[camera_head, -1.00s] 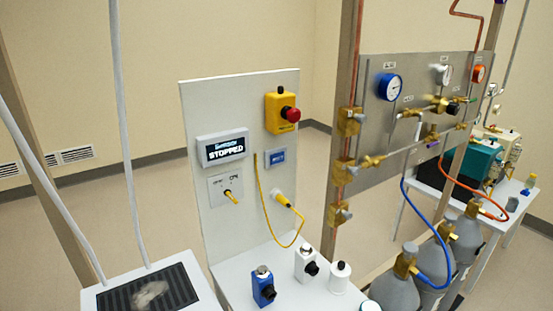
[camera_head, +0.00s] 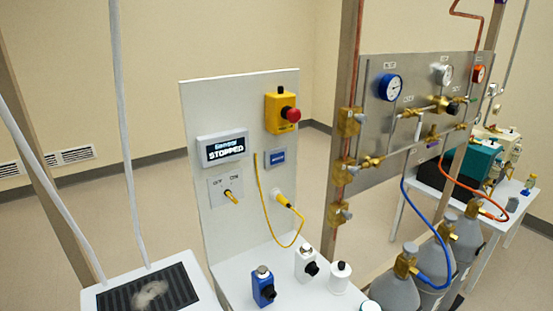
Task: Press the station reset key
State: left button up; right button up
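A small blue key (camera_head: 275,158) sits on the white upright panel (camera_head: 218,112), right of the display; its label is too small to read surely. The display (camera_head: 222,147) shows the word STOPPED. A yellow box with a red mushroom button (camera_head: 291,115) is mounted above the blue key. A switch plate with a yellow lever (camera_head: 230,196) is below the display. A yellow cable runs from a plug (camera_head: 281,198) on the panel. Neither of my grippers is in view.
A blue bottle-like device (camera_head: 263,288), a white one (camera_head: 305,264) and a white jar (camera_head: 340,277) stand on the bench below the panel. A black grated tray (camera_head: 181,284) is at left. Gas cylinders (camera_head: 435,265) and a gauge board (camera_head: 410,155) are at right.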

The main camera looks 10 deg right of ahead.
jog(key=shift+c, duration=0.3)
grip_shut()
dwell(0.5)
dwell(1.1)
